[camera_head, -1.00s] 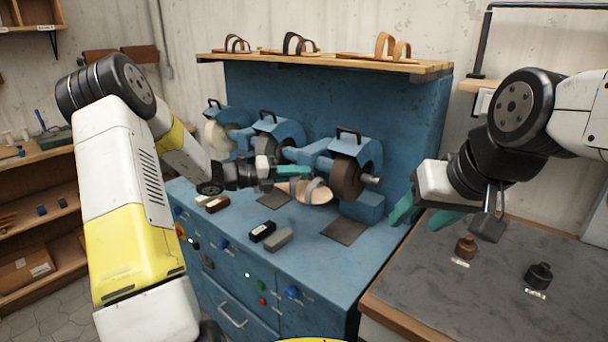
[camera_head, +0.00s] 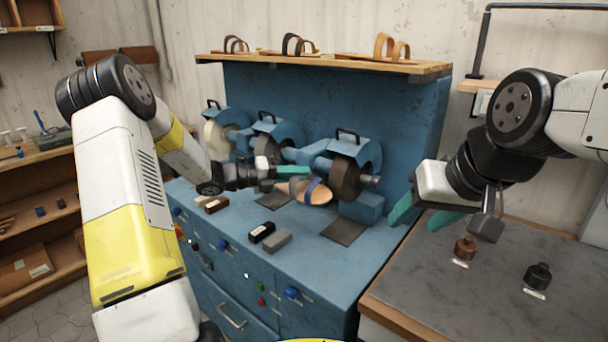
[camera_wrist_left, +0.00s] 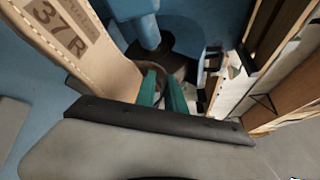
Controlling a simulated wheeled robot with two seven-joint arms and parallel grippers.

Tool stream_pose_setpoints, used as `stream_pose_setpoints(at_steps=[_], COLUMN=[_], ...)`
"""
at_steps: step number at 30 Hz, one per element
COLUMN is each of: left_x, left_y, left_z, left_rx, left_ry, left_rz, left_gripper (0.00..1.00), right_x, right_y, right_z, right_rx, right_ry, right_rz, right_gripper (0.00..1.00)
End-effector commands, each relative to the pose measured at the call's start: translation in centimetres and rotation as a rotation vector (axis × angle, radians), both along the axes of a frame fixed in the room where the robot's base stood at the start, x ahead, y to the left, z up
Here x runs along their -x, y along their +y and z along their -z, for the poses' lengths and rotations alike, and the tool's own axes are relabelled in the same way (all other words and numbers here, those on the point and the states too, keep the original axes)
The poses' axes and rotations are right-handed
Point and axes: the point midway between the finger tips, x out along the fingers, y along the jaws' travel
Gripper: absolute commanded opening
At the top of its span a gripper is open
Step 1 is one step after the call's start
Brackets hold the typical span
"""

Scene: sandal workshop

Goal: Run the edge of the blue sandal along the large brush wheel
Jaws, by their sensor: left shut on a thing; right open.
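The tan sandal (camera_head: 292,188) with a blue strap (camera_head: 318,191) is held level above the blue bench. My left gripper (camera_head: 285,179) is shut on its left end. The sandal's right end is right beside the dark brown large brush wheel (camera_head: 346,180); I cannot tell whether they touch. In the left wrist view, a tan stitched sole (camera_wrist_left: 75,38) marked "37 R" fills the upper left, and the teal fingers (camera_wrist_left: 163,90) show in the middle, partly hidden by a dark-edged grey piece. My right gripper (camera_head: 424,213) is open and empty above the right table's edge.
Two smaller wheels, one pale (camera_head: 216,135) and one dark (camera_head: 266,148), stand left of the brush wheel. Small black (camera_head: 262,232) and grey (camera_head: 277,242) blocks lie on the bench (camera_head: 300,270) in front. Two bottles (camera_head: 465,247) stand on the right table.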

Motion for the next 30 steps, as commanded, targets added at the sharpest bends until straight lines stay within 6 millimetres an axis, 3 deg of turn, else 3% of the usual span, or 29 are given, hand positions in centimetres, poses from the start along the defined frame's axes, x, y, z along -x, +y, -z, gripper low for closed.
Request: stream_pose_setpoints(at_steps=[18,30], left_x=[1.3,1.3], left_y=[-1.7,-1.6], left_z=[0.0,-0.2], left_rx=[0.004,0.008], left_ry=[0.0,-0.004], left_rz=[0.028,0.027], left_gripper=[0.0,0.0], right_x=[0.0,0.0], right_y=[0.0,0.0], right_z=[0.0,0.0], right_rx=[0.0,0.0], right_ry=[0.0,0.0], right_rz=[0.0,0.0], right_gripper=[0.55,0.55])
